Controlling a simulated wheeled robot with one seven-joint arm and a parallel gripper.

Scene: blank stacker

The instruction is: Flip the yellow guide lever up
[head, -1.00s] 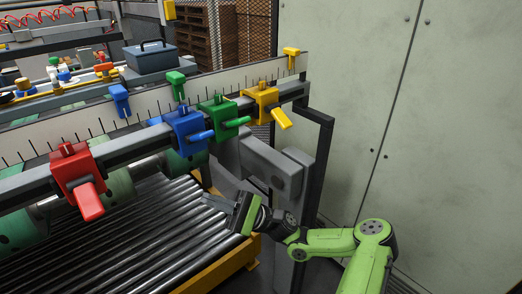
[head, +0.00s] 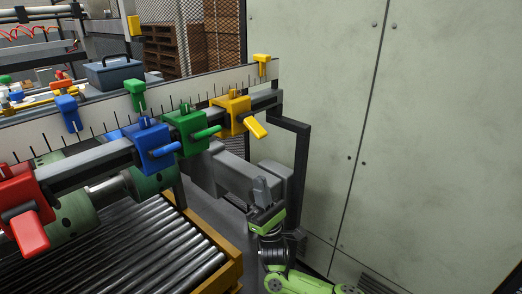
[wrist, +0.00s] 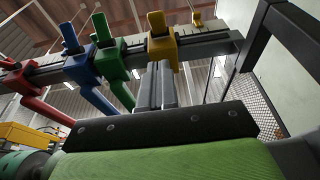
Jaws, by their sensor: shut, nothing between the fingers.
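The yellow guide (head: 233,113) is a block clamped near the right end of the grey rail. Its yellow lever (head: 256,128) slants down and to the right in the head view. In the wrist view the yellow guide (wrist: 163,46) stands high in the middle, its lever (wrist: 189,85) hanging down. My gripper (head: 261,184) is below the lever and apart from it, fingers pointing up. In the wrist view my gripper (wrist: 156,78) is shut and empty, its fingers just left of the lever.
Green (head: 187,128), blue (head: 152,145) and red (head: 22,205) guides sit further left on the rail, levers slanting down. A dark frame post (head: 300,165) stands right of my gripper. Rollers (head: 150,255) lie below left. A pale wall panel (head: 400,130) fills the right.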

